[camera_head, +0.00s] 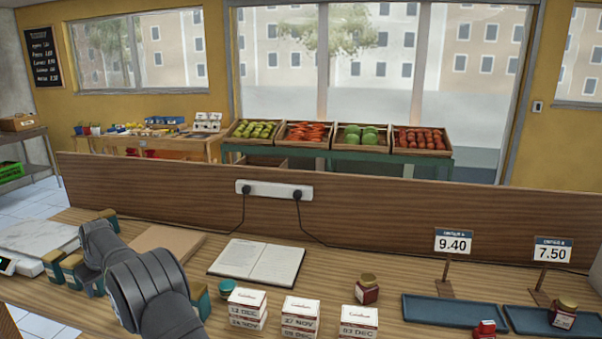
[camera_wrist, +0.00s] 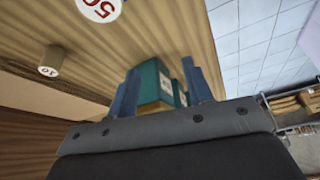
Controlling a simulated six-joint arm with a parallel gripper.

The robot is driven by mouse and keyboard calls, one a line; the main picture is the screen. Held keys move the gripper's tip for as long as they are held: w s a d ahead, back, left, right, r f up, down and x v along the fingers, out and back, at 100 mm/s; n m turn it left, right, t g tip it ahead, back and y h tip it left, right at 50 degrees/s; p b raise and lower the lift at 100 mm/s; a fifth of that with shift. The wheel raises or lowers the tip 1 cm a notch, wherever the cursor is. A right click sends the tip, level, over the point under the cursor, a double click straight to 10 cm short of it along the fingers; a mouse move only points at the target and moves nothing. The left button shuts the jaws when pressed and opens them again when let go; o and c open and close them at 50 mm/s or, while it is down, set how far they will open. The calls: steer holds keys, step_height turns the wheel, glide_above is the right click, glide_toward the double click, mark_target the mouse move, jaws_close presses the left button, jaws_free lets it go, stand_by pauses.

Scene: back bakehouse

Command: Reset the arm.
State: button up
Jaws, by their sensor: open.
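My gripper (camera_wrist: 160,66) is open in the wrist view, its two blue fingers apart. A teal box (camera_wrist: 150,82) with a pale label stands between or just beyond the fingers; I cannot tell whether they touch it. In the head view my dark arm reaches over the left part of the counter (camera_head: 330,262), and its jaws are not clearly seen there. Teal and tan containers stand close around it, one (camera_head: 54,263) to its left and one (camera_head: 200,300) partly hidden behind its right side.
An open book (camera_head: 257,262), date-marked boxes (camera_head: 300,312), a dark red jar (camera_head: 367,290) and blue trays (camera_head: 455,312) occupy the counter's middle and right. A wooden partition (camera_head: 400,210) with a power strip (camera_head: 274,190) runs behind. A small cylinder (camera_wrist: 48,70) marked 10 shows in the wrist view.

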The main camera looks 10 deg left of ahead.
steer(key=s+a+f, duration=0.2)
steer(key=a, duration=0.1)
steer(key=shift+a+f, duration=0.1)
steer(key=shift+f, duration=0.05)
steer(key=shift+x, duration=0.85)
steer(key=shift+s, duration=0.15)
